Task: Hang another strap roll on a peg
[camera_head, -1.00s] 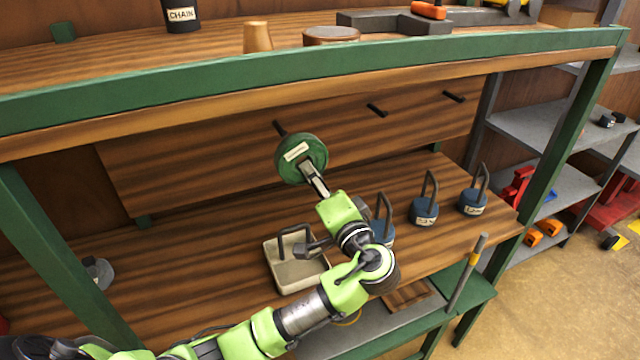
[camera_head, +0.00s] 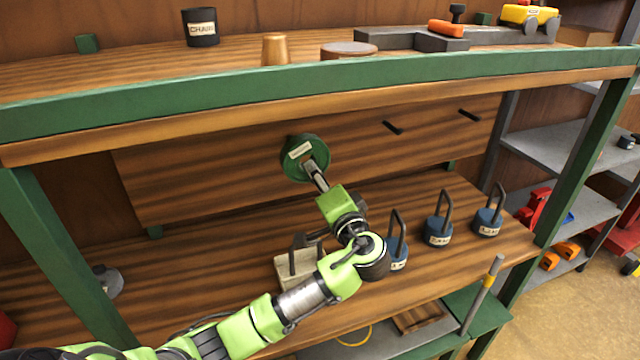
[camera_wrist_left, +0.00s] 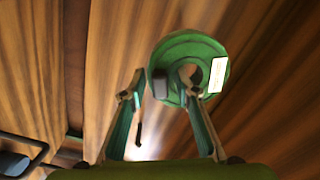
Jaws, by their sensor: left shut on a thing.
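The green strap roll (camera_head: 296,167) with a white label is up against the wooden back panel, under the upper shelf. My left gripper (camera_head: 314,170) is shut on it. In the left wrist view, the roll (camera_wrist_left: 190,46) shows a round hole, and the fingers (camera_wrist_left: 160,86) are at its rim, one overlapping the hole area. Two dark pegs, a middle one (camera_head: 393,128) and a right one (camera_head: 469,115), stick out of the panel and are empty. The left peg is mostly hidden behind the roll; I cannot tell whether the roll is around it. My right gripper is not in view.
Several blue shackled weights, such as one (camera_head: 437,232), stand on the lower board right of my arm. A pale handled block (camera_head: 292,270) sits below the gripper. The green shelf edge (camera_head: 200,100) runs above. The panel by the right pegs is clear.

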